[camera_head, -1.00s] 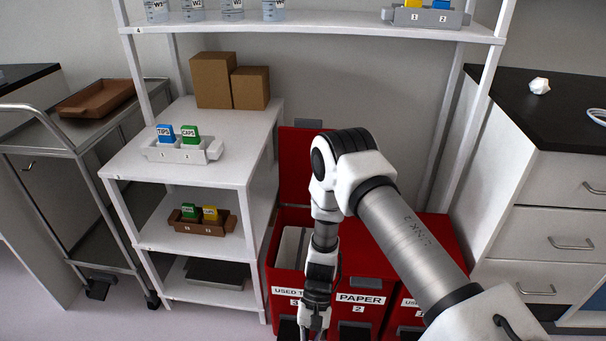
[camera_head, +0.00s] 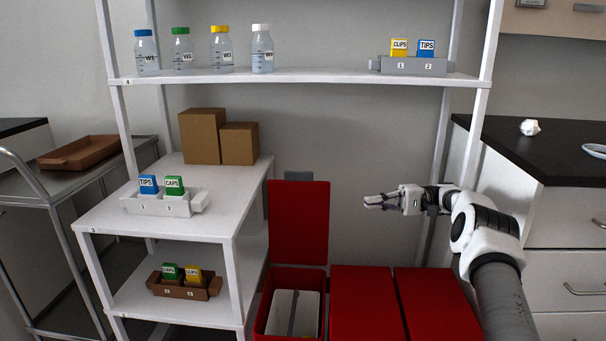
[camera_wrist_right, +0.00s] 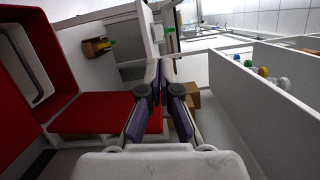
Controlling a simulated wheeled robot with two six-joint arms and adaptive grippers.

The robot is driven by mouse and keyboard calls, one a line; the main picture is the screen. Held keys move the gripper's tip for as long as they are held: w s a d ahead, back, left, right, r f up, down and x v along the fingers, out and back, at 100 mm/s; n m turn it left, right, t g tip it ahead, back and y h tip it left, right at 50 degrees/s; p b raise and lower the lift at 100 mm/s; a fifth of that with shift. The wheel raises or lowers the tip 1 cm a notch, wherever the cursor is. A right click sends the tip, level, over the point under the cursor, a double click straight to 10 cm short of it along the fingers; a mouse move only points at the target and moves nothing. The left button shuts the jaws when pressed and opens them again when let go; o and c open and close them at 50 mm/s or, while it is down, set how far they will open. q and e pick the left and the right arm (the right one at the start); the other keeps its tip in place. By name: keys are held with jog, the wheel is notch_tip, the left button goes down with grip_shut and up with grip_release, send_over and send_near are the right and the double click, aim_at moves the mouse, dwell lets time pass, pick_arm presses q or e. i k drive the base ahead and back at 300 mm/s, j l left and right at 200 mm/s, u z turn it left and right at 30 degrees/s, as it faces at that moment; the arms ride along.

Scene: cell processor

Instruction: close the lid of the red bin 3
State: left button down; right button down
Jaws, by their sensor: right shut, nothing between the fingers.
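Red bin 3 (camera_head: 262,326) is the leftmost of the red bins at the bottom of the head view. Its lid (camera_head: 298,222) stands upright at the back, so the bin is open and a pale liner (camera_head: 293,312) shows inside. My right gripper (camera_head: 368,201) is shut and empty, to the right of the raised lid near its upper half and apart from it in the picture. In the right wrist view the lid (camera_wrist_right: 88,113) shows beyond the shut fingers (camera_wrist_right: 160,72), with the open bin at the left. The bin's front label is out of frame in the head view. My left gripper is not in view.
Two closed red bins (camera_head: 367,302) stand to the right of bin 3. A white shelf unit (camera_head: 225,222) stands close on the left. A high shelf (camera_head: 300,78) with bottles and a grey rack (camera_head: 412,66) spans above. A dark-topped counter (camera_head: 560,150) is at right.

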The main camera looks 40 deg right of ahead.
aim_at(298, 206)
jog(key=i+l, duration=0.2)
jog(key=i, duration=0.25)
jog(key=i+l, duration=0.2)
jog(key=i, duration=0.25)
